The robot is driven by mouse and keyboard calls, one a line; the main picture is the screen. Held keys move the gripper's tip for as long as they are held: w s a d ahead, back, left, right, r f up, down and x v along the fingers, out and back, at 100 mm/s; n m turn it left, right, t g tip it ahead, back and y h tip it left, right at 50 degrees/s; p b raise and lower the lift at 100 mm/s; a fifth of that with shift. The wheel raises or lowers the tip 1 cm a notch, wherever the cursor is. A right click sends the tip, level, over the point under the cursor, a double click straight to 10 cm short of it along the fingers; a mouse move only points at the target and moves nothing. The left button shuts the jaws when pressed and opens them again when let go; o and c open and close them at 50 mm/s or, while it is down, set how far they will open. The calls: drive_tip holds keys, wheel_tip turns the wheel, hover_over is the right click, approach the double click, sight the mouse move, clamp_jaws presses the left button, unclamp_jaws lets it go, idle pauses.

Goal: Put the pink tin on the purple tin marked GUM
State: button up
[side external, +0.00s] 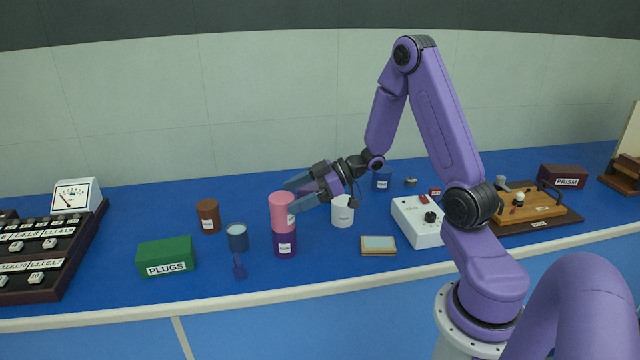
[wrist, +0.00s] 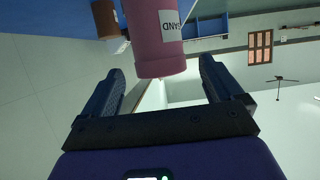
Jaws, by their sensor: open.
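The pink tin (side external: 282,207) stands upright on top of the purple tin (side external: 285,244), and the two look lined up. The purple tin has a white label too small to read here and rests on the blue bench. My gripper (side external: 291,195) is open beside the pink tin, coming in from the right, with its blue fingers at the tin's height. In the wrist view the pink tin (wrist: 157,45) shows just ahead of the open fingers (wrist: 161,68), with part of its white label visible. I cannot tell whether a finger touches it.
A blue-grey cup (side external: 237,238) stands close left of the stack, with a brown tin (side external: 208,217) behind. A green PLUGS box (side external: 165,256) lies further left. A white tin (side external: 342,212) and a white control box (side external: 418,222) are to the right. The bench front is fairly clear.

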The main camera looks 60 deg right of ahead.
drive_tip(key=v, duration=0.8)
drive_tip(key=w+a+h, duration=0.1)
drive_tip(key=a, duration=0.1)
drive_tip(key=w+a+h, duration=0.1)
drive_tip(key=a, duration=0.1)
drive_tip(key=w+a+n+h, duration=0.1)
drive_tip(key=w+a, duration=0.1)
drive_tip(key=shift+a+g+h, duration=0.35)
drive_tip(key=shift+g+h, duration=0.05)
drive_tip(key=s+a+g+h, duration=0.1)
drive_tip(key=s+a+h, duration=0.2)
drive_tip(key=s+a, duration=0.35)
drive_tip(key=s+a+r+n+g+h, duration=0.1)
drive_tip(key=s+a+g, duration=0.1)
drive_tip(key=s, duration=0.8)
drive_tip(key=s+a+n+g+h, duration=0.1)
drive_tip(key=s+a+g, duration=0.2)
drive_tip(key=s, duration=0.8)
drive_tip(key=g, duration=0.2)
drive_tip(key=shift+s+a+r+n+g, duration=0.25)
drive_tip(key=shift+a+r+n+g, duration=0.05)
drive_tip(key=shift+r, duration=0.1)
